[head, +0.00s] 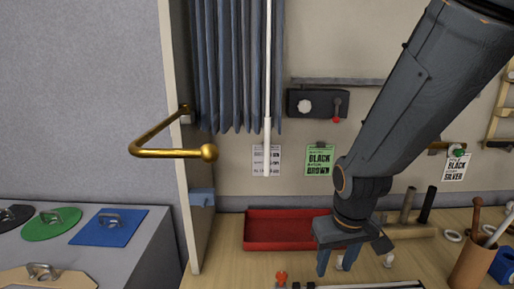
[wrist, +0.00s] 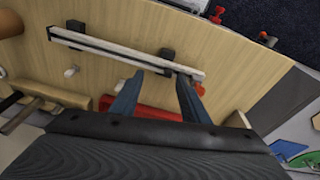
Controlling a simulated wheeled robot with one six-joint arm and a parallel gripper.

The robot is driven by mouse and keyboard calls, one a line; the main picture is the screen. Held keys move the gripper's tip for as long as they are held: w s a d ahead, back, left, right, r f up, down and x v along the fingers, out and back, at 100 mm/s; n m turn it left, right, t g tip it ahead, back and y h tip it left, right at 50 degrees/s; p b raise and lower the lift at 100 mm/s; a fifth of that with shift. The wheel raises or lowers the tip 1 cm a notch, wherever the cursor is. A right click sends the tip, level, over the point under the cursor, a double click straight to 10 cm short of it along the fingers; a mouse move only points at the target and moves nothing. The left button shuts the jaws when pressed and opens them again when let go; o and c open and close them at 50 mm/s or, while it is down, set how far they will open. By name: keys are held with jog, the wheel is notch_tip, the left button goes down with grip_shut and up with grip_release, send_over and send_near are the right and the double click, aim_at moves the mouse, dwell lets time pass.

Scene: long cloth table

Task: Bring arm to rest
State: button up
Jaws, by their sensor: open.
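My arm comes in from the top right of the head view and hangs down over the wooden table. My gripper (head: 337,263) is at its lower end, fingers pointing down, in front of the right end of the red tray (head: 270,246). In the wrist view the two dark fingers of my gripper (wrist: 158,82) stand apart with nothing between them. A long pale bar on dark mounts (wrist: 110,42) lies on the table beyond the fingertips. Part of the red tray is hidden behind the gripper.
A brass hook-shaped handle (head: 172,153) juts out at the left, beside a blue-grey curtain (head: 236,65). A brown cup with tools (head: 474,265) stands at the right. Lids, including a blue square one (head: 108,228), lie on the grey surface at the left.

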notch_tip(320, 180, down, 9)
jog(key=d+m+b, duration=0.1)
jog(key=b, duration=0.7)
jog(key=shift+s+d+m+g, duration=0.3)
jog(key=shift+s+m, duration=0.1)
jog(key=shift+s, duration=0.05)
dwell(0.9)
